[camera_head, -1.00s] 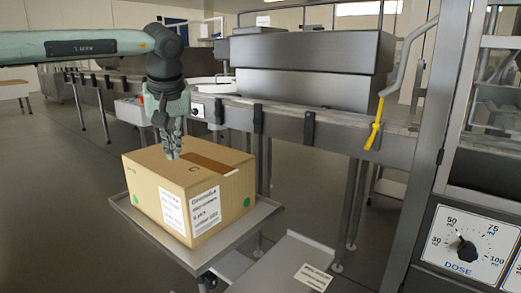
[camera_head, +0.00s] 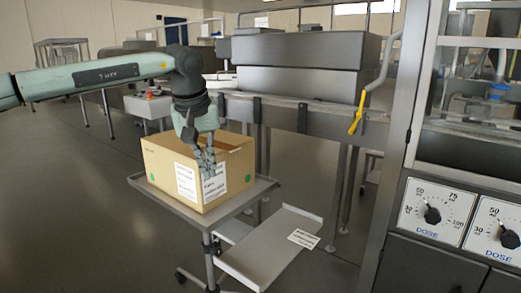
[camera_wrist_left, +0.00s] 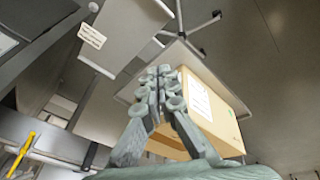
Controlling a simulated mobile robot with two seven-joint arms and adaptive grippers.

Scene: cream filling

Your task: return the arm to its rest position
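My left arm comes in from the left in the head view, with its left gripper (camera_head: 209,172) pointing down in front of the cardboard box (camera_head: 160,163). The gripper covers part of the box's labelled side; I cannot tell whether it touches the box. In the left wrist view the two fingers (camera_wrist_left: 160,82) come together at their tips with nothing seen between them, and the box (camera_wrist_left: 212,108) lies behind them. My right gripper is in neither view.
The box stands on a grey wheeled cart (camera_head: 250,193). A lower metal tray (camera_head: 262,250) with a label is at its right. A steel conveyor line (camera_head: 275,108) runs behind, with a yellow-handled crank (camera_head: 357,118). A panel with dose knobs (camera_head: 432,214) stands at right. The floor at left is clear.

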